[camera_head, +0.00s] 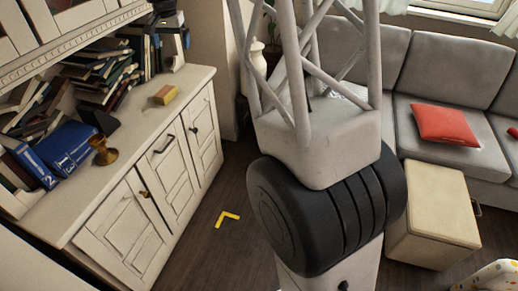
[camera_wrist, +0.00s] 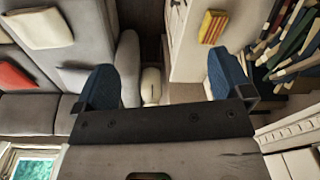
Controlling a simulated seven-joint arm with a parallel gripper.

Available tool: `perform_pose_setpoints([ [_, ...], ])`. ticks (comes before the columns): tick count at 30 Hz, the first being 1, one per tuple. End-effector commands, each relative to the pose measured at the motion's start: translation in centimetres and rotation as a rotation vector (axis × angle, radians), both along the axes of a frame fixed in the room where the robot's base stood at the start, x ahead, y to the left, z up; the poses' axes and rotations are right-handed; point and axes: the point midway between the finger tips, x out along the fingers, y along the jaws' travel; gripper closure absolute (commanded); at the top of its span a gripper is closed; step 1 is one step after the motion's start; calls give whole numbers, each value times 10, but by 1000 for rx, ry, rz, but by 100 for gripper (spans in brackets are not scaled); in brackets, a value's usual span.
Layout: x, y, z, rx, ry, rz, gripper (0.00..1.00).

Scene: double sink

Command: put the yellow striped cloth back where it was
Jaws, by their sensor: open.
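The yellow striped cloth (camera_head: 165,95) lies as a small folded block on the top of the white cabinet (camera_head: 190,84), near its front edge. In the wrist view the cloth (camera_wrist: 213,27) shows yellow and red stripes, beyond my right-hand finger and apart from it. My gripper (camera_head: 171,38) is at the top of the head view, above the far end of the cabinet top. In the wrist view my gripper (camera_wrist: 163,72) has its two blue fingers wide apart with nothing between them.
Piled books (camera_head: 105,70) fill the cabinet's back. A blue book (camera_head: 62,150) and a brass goblet (camera_head: 102,151) stand nearer. A yellow L-shaped mark (camera_head: 228,217) is on the floor. A grey sofa (camera_head: 440,85) with a red cushion (camera_head: 445,124) and a cream ottoman (camera_head: 435,205) are right.

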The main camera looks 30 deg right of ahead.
Motion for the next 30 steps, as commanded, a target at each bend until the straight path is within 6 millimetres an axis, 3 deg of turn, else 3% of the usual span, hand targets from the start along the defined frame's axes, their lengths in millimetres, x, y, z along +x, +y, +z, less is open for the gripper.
perform_pose_setpoints([
  [15, -131, -18, 45, -12, -38, 113, 3],
  [30, -260, -31, 57, -30, -70, 221, 3],
])
